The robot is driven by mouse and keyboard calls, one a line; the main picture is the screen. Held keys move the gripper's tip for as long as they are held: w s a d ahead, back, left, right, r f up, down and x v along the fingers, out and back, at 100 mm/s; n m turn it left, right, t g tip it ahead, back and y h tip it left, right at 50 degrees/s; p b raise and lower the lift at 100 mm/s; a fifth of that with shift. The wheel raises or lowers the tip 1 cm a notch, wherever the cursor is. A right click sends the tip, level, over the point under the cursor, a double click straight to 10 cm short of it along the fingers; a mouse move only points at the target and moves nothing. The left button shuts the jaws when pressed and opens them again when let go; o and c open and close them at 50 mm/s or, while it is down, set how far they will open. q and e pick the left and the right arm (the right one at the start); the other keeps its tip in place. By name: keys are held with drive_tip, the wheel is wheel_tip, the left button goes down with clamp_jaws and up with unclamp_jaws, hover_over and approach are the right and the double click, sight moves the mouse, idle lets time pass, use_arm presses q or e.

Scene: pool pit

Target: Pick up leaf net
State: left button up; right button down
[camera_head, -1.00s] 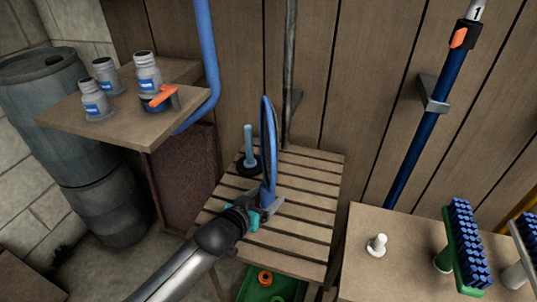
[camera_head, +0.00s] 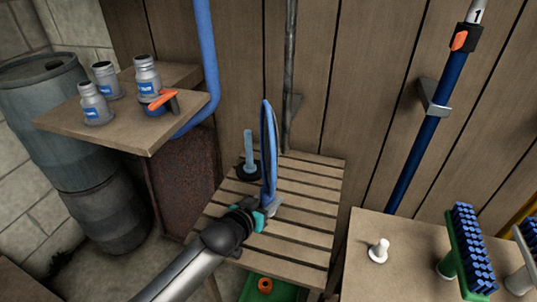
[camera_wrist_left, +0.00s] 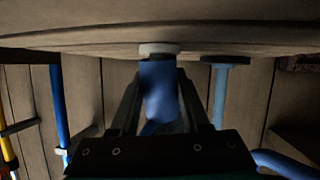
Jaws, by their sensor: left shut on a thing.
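The leaf net (camera_head: 268,150) shows nearly edge-on in the head view as a tall, thin blue hoop above the slatted wooden table. My left gripper (camera_head: 264,213) is at its lower end and is shut on it. In the left wrist view, a blue handle piece (camera_wrist_left: 158,88) with a pale collar sits between the two dark fingers (camera_wrist_left: 158,105). I cannot tell whether the net still touches the table. My right gripper is not in view.
A blue peg on a dark base (camera_head: 249,158) stands close behind the net on the slatted table (camera_head: 300,222). A shelf with grey bottles (camera_head: 148,75) is at left. A side table with brushes (camera_head: 465,245) is at right. A green crate (camera_head: 255,288) sits below.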

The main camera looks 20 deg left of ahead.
sight(269, 178)
use_arm(q)
clamp_jaws()
drive_tip(key=shift+r, duration=0.15)
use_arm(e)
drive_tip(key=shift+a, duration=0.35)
